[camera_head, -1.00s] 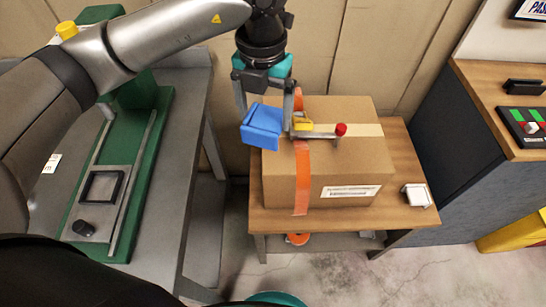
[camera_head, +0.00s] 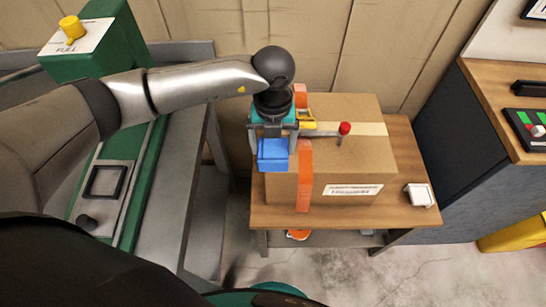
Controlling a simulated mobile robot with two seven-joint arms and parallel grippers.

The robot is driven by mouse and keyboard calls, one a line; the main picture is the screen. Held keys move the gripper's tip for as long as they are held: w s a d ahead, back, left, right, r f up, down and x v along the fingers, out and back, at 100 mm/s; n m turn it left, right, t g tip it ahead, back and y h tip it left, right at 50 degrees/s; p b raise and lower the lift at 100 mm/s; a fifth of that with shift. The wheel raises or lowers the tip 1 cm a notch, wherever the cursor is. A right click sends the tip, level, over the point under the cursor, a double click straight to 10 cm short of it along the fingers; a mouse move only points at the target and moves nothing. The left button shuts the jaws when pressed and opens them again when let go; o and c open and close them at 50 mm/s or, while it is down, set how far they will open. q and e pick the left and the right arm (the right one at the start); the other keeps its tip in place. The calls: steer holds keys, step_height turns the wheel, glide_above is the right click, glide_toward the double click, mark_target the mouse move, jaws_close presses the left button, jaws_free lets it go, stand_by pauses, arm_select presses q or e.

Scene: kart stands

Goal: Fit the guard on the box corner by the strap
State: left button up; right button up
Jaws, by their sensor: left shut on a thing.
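The cardboard box (camera_head: 355,160) sits on a small wooden table. An orange strap (camera_head: 304,180) runs over its top and down its front face. A tensioner with a yellow part and a red knob (camera_head: 345,128) sits on the strap on the box top. My left gripper (camera_head: 273,135) points down at the box's top left front corner, shut on the blue guard (camera_head: 273,154). The guard is at the front top edge, just left of the strap; whether it touches the box cannot be told. My right gripper is not in view.
A white block (camera_head: 418,196) lies on the wooden table (camera_head: 400,219) at the box's right. A green machine (camera_head: 125,190) stands on a grey bench at left. A counter with a button panel (camera_head: 527,127) is at right. An orange roll (camera_head: 298,234) lies below the table.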

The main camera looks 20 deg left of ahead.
mark_target(273, 158)
arm_select(q)
steer(key=shift+f+b, duration=0.3)
steer(key=shift+f, duration=2.45)
steer(key=shift+f, duration=0.15)
steer(key=o, duration=1)
step_height(273, 158, up, 12)
steer(key=shift+r+p, duration=0.2)
steer(key=shift+p, duration=0.35)
